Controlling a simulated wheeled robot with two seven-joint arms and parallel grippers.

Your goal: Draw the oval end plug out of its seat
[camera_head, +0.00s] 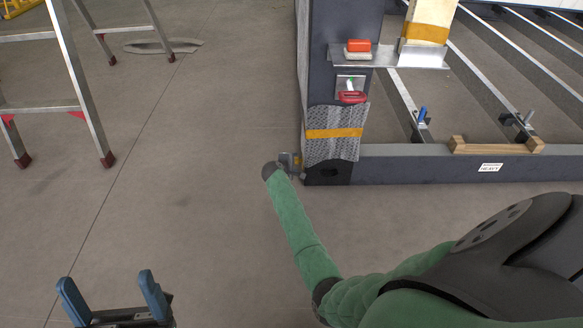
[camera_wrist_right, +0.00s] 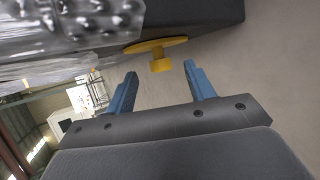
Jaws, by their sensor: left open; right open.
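The oval end plug (camera_wrist_right: 157,45) is yellow, with a flat oval plate and a short round knob facing my gripper. In the right wrist view it sits against the dark end of the container frame's corner. My right gripper (camera_wrist_right: 160,70) is open, its blue fingers on either side of the knob's line with the knob slightly beyond the tips. Nothing is between the fingers. In the head view my right gripper (camera_head: 289,160) is beside the left side of the corner post's foot, mostly hidden by its wrist. My left gripper (camera_head: 111,293) is open and empty over bare floor at bottom left.
The container frame's post (camera_head: 340,35) carries grey wrap (camera_head: 335,148) with an orange strap. A shelf (camera_head: 375,57) holds a red-and-white block, and a red-handled item is below it. A stepladder (camera_head: 80,85) stands at upper left. The floor between is clear.

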